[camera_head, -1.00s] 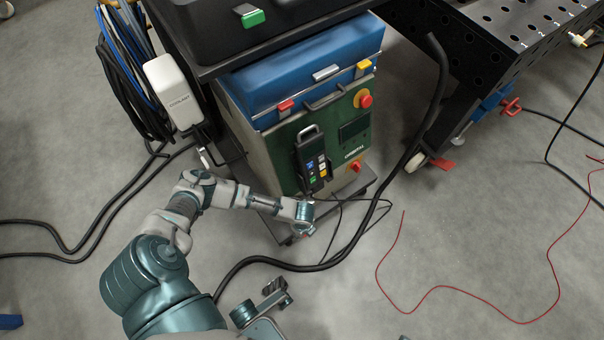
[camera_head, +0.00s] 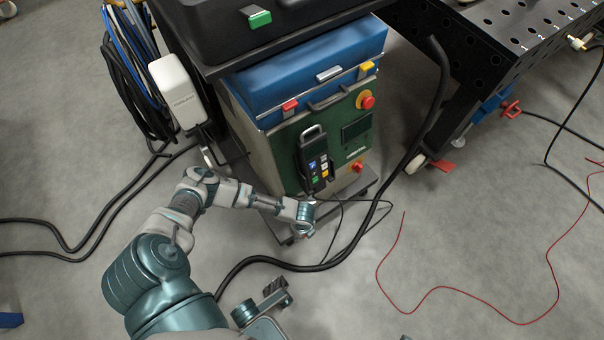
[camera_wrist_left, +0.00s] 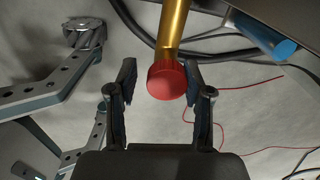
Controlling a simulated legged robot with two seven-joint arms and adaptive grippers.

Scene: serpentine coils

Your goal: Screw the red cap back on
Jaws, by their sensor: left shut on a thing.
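In the left wrist view, a round red cap (camera_wrist_left: 167,80) sits at the near end of a brass-coloured tube (camera_wrist_left: 173,35). In the head view my left arm reaches to the lower front of the wheeled cart (camera_head: 350,180). The cap and tube cannot be made out there.
A black hose (camera_head: 335,255) curves over the floor beside the cart. A hand pendant (camera_head: 314,163) hangs on its green front. A white box (camera_head: 178,92) and coiled hoses (camera_head: 135,80) are at its left. A perforated black table (camera_head: 500,45) stands right. A thin red wire (camera_head: 480,303) lies on open floor.

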